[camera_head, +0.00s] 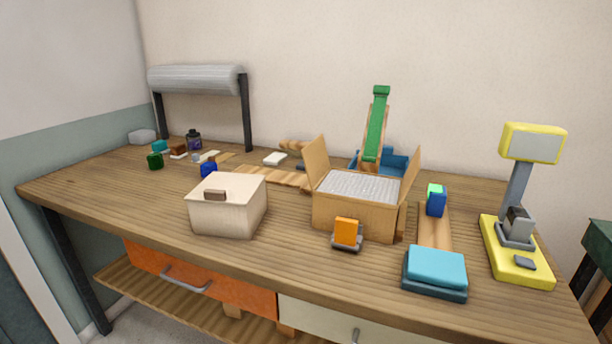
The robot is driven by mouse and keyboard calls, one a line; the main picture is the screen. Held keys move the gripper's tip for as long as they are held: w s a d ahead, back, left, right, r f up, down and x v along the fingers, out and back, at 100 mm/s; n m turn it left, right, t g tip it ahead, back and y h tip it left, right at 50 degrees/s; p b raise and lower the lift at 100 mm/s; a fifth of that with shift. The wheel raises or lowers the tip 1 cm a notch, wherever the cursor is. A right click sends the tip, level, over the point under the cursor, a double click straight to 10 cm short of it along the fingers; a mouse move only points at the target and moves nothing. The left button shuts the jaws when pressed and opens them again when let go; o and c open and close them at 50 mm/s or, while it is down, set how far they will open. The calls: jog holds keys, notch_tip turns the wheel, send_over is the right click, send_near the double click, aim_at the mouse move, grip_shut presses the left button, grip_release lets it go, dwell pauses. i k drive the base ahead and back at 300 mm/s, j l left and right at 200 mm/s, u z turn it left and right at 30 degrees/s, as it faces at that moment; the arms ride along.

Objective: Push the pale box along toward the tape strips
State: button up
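The pale box (228,210) is a cream, closed box with a small brown patch on its top near the front edge. It stands upright on the wooden table (120,210), left of the middle. Flat tan strips (272,176), which look like the tape strips, lie on the table just behind the box and to its right. A gap seems to lie between the box and these strips, though the box partly hides that area. My gripper is not in view.
An open cardboard box (352,214) stands right of the pale box, with an orange block (346,232) before it. A dark blue block (208,170) sits behind the pale box. Small items crowd the back left. Table left of the pale box is clear.

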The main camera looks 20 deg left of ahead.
aim_at(238, 223)
jog(key=u, duration=0.25)
jog(key=i+j+u, duration=0.1)
jog(key=u, duration=0.25)
jog(key=i+u, duration=0.25)
jog(key=u, duration=0.15)
jog(key=i+u, duration=0.2)
jog(key=u, duration=0.15)
